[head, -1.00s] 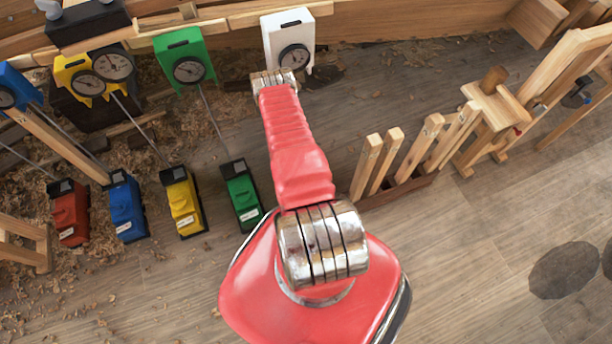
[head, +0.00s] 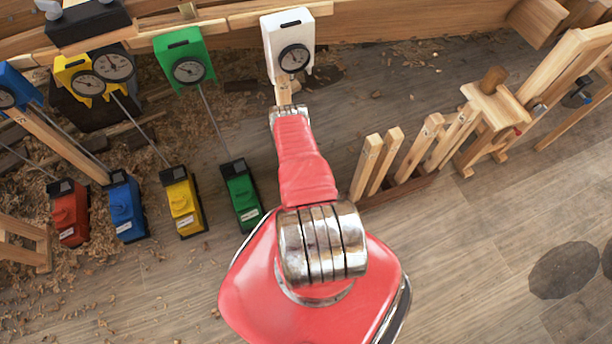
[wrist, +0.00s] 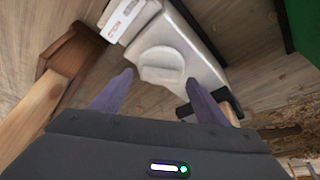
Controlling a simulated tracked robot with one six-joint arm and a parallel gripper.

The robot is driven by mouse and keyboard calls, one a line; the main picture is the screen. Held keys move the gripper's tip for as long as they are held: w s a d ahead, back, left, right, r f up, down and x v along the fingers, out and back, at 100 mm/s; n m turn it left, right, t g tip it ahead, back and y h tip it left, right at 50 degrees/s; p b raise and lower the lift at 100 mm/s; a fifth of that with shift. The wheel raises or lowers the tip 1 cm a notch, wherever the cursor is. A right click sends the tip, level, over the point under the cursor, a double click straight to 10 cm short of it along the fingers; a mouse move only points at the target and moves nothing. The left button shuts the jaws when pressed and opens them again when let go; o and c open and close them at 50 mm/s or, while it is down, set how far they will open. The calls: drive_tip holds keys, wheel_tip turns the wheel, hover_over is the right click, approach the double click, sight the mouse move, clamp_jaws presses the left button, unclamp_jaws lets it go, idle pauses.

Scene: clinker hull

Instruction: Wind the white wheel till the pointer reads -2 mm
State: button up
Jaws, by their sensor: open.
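The white box with a round dial (head: 294,58) stands at the hull's edge in the head view; its pointer is too small to read. In the wrist view, a pale grey-white block carries a round raised wheel (wrist: 165,68) with a grip bar across it. My gripper (wrist: 160,79) is open, one finger on each side of the wheel's near edge. Whether the fingers touch it, I cannot tell. In the head view my arm hides this wheel and the gripper.
Green (head: 241,194), yellow (head: 183,202), blue (head: 127,207) and red (head: 69,213) blocks stand at left, with rods running toward the dial boxes. A wooden rack of upright slats (head: 395,165) stands right of my arm.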

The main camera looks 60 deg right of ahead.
drive_tip(key=shift+d+f, duration=0.15)
drive_tip(key=shift+f, duration=0.2)
drive_tip(key=shift+c, duration=0.5)
drive_tip(key=c, duration=0.9)
drive_tip(key=shift+c, duration=0.2)
drive_tip(key=shift+m, duration=0.6)
drive_tip(key=o, duration=1)
drive_tip(key=shift+o, duration=0.2)
drive_tip(key=shift+r, duration=0.15)
drive_tip(key=v, duration=1.3)
drive_tip(key=shift+w+r, duration=0.2)
drive_tip(key=shift+w, duration=0.05)
